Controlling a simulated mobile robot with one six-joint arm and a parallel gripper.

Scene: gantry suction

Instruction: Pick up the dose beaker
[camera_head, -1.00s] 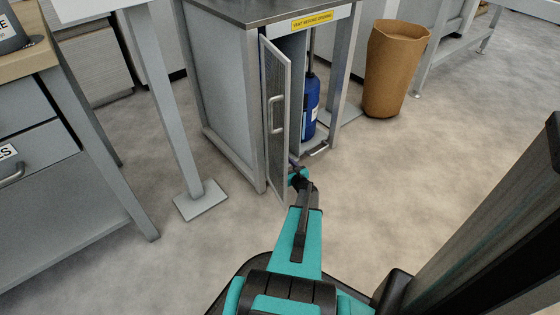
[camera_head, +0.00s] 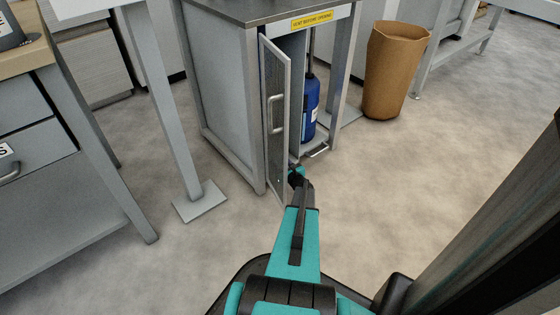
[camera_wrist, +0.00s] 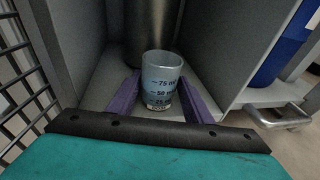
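My gripper (camera_wrist: 160,90) is open, with one purple finger on each side of the beaker. Small gaps seem to show beside it, though contact is hard to judge. In the head view my wrist is at the cabinet opening, partly behind the door, and the beaker is hidden.
A dark cylinder (camera_wrist: 152,30) stands right behind the beaker. Cabinet walls are close on both sides. The open mesh door (camera_head: 276,120) is left of my arm. A blue bottle (camera_head: 310,105) stands in the cabinet's right part. A brown bin (camera_head: 394,75) is farther right.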

